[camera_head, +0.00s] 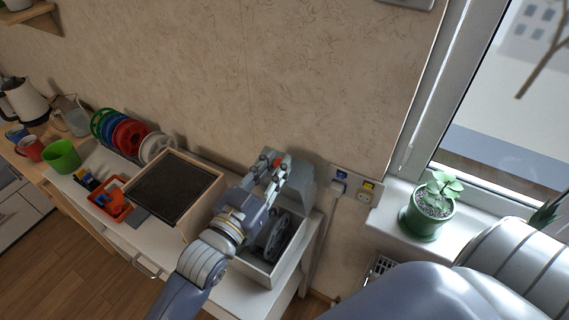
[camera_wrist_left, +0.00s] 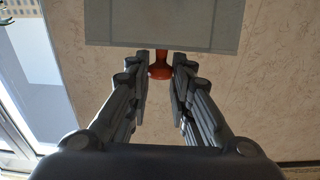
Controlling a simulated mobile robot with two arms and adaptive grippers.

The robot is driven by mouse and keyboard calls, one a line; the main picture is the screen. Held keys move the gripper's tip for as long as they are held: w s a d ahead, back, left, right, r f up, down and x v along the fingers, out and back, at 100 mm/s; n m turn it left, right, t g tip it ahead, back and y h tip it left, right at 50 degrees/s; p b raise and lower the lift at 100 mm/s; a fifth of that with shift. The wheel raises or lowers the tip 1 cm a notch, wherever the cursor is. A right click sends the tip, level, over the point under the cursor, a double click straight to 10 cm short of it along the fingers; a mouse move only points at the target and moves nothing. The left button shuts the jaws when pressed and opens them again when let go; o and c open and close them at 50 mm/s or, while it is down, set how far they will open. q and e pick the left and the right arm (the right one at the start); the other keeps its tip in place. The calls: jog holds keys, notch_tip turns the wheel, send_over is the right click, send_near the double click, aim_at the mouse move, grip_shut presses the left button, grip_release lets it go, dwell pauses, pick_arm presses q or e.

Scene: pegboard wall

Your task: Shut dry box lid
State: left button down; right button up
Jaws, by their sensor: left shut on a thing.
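The dry box (camera_head: 262,271) stands at the right end of the white bench, open at the top, with a spool (camera_head: 274,238) inside. Its grey lid (camera_head: 301,184) is raised at the back, near the wall; it also shows in the left wrist view as a grey panel (camera_wrist_left: 165,25). A red knob (camera_wrist_left: 160,66) sits at the lid's edge. My left gripper (camera_head: 275,163) reaches over the box and is shut on the red knob, with a finger on each side (camera_wrist_left: 159,60). My right gripper is out of view.
A wooden-framed box with a dark top (camera_head: 172,187) stands left of the dry box. Colored spools (camera_head: 128,136), an orange tray (camera_head: 110,203) and mugs are further left. Wall sockets (camera_head: 352,190) and a potted plant (camera_head: 428,207) are at right.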

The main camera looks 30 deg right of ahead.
pick_arm(q)
jog(key=shift+s+a+f+t+h+b, duration=0.25)
jog(key=shift+s+a+f+h+b, duration=0.15)
jog(key=shift+a+b, duration=0.45)
jog(key=shift+s+a+f+t+h+b, duration=0.25)
jog(key=shift+s+a+h+b, duration=0.2)
jog(key=shift+a+b, duration=0.4)
jog(key=shift+d, duration=0.1)
jog(key=c, duration=1.5)
grip_release()
jog(key=shift+o, duration=0.2)
jog(key=v, duration=1.2)
